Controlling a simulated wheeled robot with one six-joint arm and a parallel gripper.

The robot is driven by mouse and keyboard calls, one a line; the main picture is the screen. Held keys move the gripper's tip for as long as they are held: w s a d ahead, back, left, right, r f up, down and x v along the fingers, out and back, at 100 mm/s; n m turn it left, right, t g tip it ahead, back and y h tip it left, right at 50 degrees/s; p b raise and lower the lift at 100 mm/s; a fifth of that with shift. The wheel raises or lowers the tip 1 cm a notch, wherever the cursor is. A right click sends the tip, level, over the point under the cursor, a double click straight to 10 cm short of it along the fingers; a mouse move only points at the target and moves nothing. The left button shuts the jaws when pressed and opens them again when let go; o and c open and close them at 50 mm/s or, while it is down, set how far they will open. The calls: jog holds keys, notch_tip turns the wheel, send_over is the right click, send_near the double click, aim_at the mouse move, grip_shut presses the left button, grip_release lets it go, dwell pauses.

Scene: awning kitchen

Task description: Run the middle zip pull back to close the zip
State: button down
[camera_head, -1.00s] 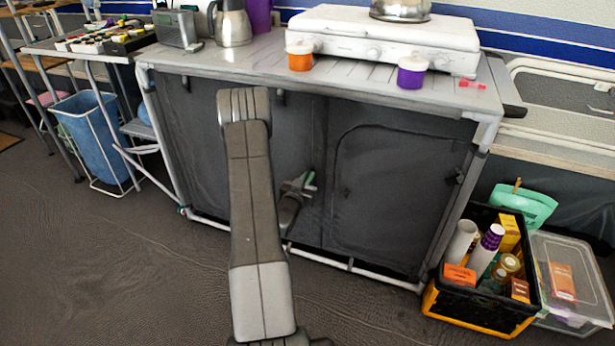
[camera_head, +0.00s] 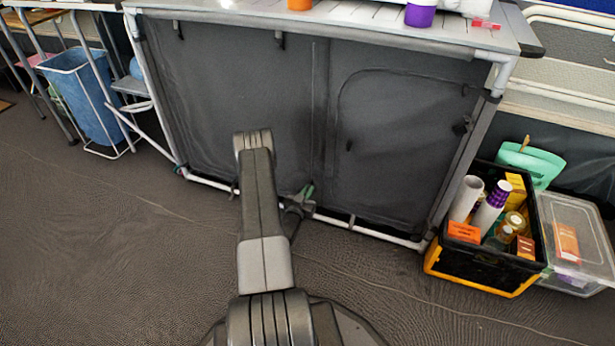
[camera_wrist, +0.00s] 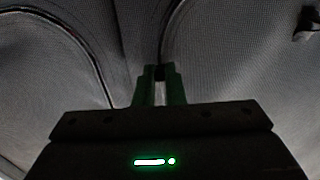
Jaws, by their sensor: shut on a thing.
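The kitchen stand's dark grey fabric front (camera_head: 240,90) has a vertical middle zip line (camera_head: 321,110) between a left panel and an arched right door (camera_head: 400,140). My gripper (camera_head: 306,193) is low on that line, close to the bottom rail. In the wrist view its green fingers (camera_wrist: 160,72) are shut around a small dark thing at the foot of a seam. I take it to be the middle zip pull; it is mostly hidden between the fingertips. In the head view my arm hides part of the lower left panel, and the pull cannot be made out.
A white bottom rail (camera_head: 365,232) runs just below my gripper. A black and yellow crate (camera_head: 485,275) and a clear box (camera_head: 575,245) stand right. A blue bin (camera_head: 85,100) stands left. Floor in front is clear.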

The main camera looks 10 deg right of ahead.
notch_tip(320, 180, down, 6)
jog(key=shift+r, duration=0.1)
dwell(0.4)
jog(key=c, duration=1.5)
grip_release()
jog(key=p+v, duration=0.4)
jog(key=v, duration=0.9)
jog(key=shift+s+a, duration=0.25)
jog(key=shift+s, duration=0.05)
